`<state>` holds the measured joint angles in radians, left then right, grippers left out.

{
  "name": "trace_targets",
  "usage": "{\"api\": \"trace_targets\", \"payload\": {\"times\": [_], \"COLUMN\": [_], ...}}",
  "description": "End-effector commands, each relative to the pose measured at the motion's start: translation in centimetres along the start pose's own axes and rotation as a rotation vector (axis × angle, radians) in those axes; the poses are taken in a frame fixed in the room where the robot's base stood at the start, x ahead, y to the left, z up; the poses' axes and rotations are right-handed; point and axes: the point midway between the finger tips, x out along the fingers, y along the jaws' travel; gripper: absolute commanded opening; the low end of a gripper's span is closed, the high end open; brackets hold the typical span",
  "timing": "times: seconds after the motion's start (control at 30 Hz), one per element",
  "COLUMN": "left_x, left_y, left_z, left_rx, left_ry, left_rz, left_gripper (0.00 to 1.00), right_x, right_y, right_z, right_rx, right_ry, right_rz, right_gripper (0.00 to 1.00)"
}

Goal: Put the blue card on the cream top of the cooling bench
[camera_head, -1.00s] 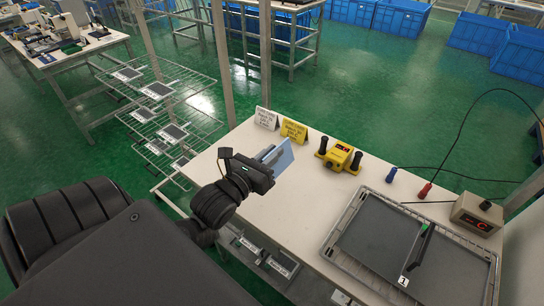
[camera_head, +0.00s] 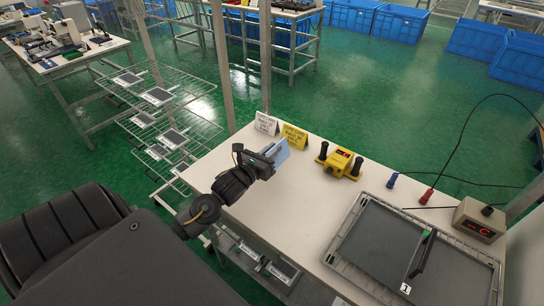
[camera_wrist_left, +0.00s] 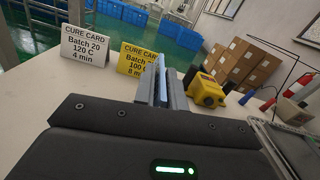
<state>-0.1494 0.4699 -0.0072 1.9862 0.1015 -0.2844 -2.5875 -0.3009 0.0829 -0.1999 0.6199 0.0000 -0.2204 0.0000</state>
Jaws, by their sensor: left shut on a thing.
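My left gripper (camera_head: 270,157) is shut on the blue card (camera_head: 282,150) and holds it on edge above the cream bench top (camera_head: 280,210), near its left back corner. In the left wrist view the blue card (camera_wrist_left: 161,75) shows as a thin edge between the fingers (camera_wrist_left: 163,90). I cannot tell whether the card's lower edge touches the top. A white cure card (camera_head: 266,123) and a yellow cure card (camera_head: 294,135) stand behind it. The white one reads Batch 20, 120 C, 4 min. My right gripper is not in view.
A yellow two-handled device (camera_head: 340,163) stands right of the cards. A blue plug (camera_head: 392,180) and a red plug (camera_head: 426,196) lie further right. A framed grey tray (camera_head: 385,240) and a control box (camera_head: 479,219) fill the right end. The bench middle is clear.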

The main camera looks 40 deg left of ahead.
Motion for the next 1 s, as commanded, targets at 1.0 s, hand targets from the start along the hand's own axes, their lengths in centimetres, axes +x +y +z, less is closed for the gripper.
{"api": "trace_targets", "payload": {"times": [1.0], "left_x": [0.6], "left_y": [0.9], "left_z": [-4.2], "left_rx": [0.0], "left_ry": [0.0], "left_rz": [0.0], "left_gripper": [0.27], "right_x": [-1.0], "right_y": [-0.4], "right_z": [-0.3], "right_rx": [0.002], "right_ry": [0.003], "right_rz": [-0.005], "right_gripper": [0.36]}}
